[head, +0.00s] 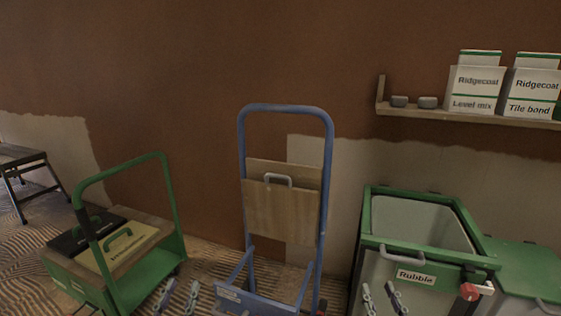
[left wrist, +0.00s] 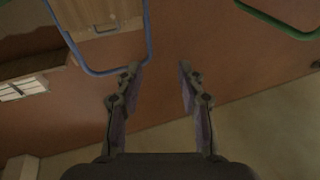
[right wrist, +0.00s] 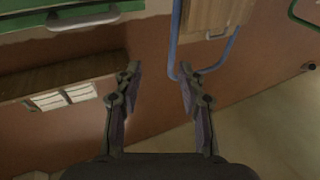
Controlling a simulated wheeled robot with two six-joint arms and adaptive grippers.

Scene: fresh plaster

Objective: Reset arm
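My left gripper (head: 178,297) shows at the bottom edge of the head view, in front of the green trolley. Its two fingers stand apart with nothing between them in the left wrist view (left wrist: 160,85). My right gripper (head: 382,299) is at the bottom edge of the head view, in front of the green rubble bin. In the right wrist view (right wrist: 160,85) its fingers are also apart and empty. Neither gripper touches anything that I can see. Most of both arms is out of the head view.
A blue hand truck (head: 241,150) with wooden boards (head: 280,210) stands in the middle. A green trolley (head: 168,205) carrying cases is at left, a rubble bin (head: 369,220) at right. A shelf (head: 465,116) with Ridgecoat boxes (head: 475,88) hangs above. A step stool (head: 35,180) is far left.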

